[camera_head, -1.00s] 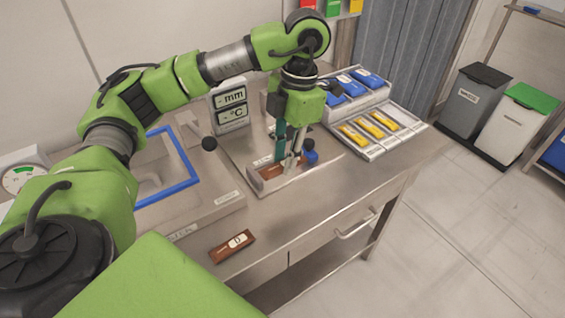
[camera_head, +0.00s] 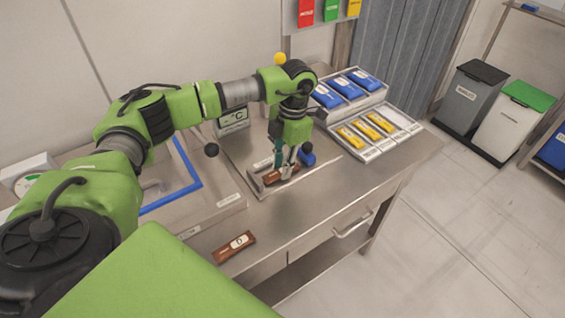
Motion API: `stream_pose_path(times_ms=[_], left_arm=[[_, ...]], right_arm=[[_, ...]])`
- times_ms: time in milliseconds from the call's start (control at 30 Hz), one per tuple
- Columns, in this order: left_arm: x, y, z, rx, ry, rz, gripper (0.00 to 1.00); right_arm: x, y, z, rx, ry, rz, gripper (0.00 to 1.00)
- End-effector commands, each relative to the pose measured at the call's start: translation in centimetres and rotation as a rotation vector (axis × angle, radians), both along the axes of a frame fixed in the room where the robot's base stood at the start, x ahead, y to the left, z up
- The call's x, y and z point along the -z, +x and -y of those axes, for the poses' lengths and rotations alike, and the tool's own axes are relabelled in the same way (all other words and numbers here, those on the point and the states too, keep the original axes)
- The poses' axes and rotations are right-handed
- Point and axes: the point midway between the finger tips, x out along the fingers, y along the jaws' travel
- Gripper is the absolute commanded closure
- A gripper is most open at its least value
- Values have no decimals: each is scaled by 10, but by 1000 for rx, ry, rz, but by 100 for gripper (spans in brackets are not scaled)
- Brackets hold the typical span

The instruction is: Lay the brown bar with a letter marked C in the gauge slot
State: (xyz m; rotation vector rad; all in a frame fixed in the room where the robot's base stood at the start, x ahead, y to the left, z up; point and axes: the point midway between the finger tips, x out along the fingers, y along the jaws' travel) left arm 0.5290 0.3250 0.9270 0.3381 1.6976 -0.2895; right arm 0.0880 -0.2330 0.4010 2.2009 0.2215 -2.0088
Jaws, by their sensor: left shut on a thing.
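My left gripper (camera_head: 286,170) points down over the metal gauge and is shut on a brown bar (camera_head: 271,179). The bar lies low, in or just above the gauge slot (camera_head: 258,189); I cannot tell whether it rests on the floor of the slot. The fingers cover part of the bar and its letter is not readable. A second brown bar (camera_head: 234,246), with a white label that seems to read D, lies on the table near the front edge. My right gripper is not in view.
A blue-framed tray (camera_head: 186,165) is left of the gauge. A blue knob (camera_head: 307,158) sits by the gripper. Racks of blue packs (camera_head: 345,87) and yellow packs (camera_head: 365,129) stand at the right. A display (camera_head: 233,116) is behind. The table's front right is clear.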

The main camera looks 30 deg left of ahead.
Motion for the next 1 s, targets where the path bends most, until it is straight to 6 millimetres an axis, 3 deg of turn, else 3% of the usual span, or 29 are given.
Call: stream_pose_path(times_ms=[233,267,300,767,1000], left_arm=[[5,0,0,0,0,0,97],[3,0,0,0,0,0,71],[3,0,0,0,0,0,62],[-5,1,1,0,-1,2,62],[-50,9,4,1,-2,7,62]], right_arm=[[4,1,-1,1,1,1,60],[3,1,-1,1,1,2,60],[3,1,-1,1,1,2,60],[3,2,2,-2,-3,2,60],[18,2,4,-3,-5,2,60]])
